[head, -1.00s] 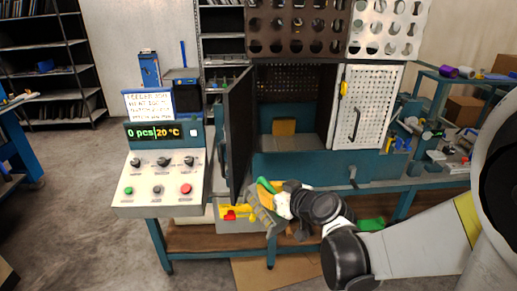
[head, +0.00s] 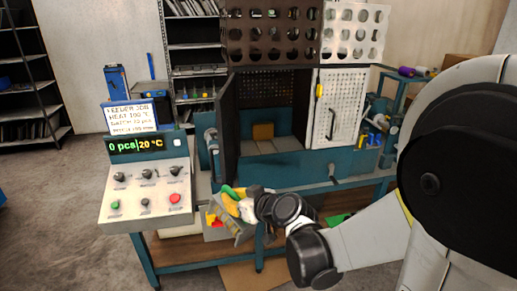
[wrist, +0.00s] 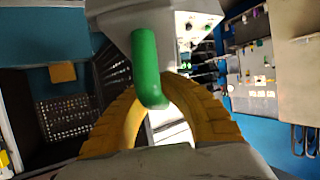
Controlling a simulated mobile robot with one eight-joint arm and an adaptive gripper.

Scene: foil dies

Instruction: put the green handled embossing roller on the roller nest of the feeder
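The green handle (head: 228,191) of the embossing roller sticks up at my gripper (head: 243,208), in front of the bench. In the wrist view the green handle (wrist: 146,65) lies between the curved yellow fingers of my gripper (wrist: 155,105), which close around it. A pale grey body (wrist: 165,18) shows behind the handle; I cannot tell if it is part of the roller. The feeder (head: 275,165) stands on the bench with its dark left door (head: 228,130) open and its white perforated door (head: 340,108) at the right. I cannot make out the roller nest.
A control panel (head: 148,190) with a display reading 0 pcs and 20 °C stands left of the feeder. A bin (head: 215,232) with red and yellow items sits below my gripper. Shelves (head: 195,60) stand behind. The floor at the left is clear.

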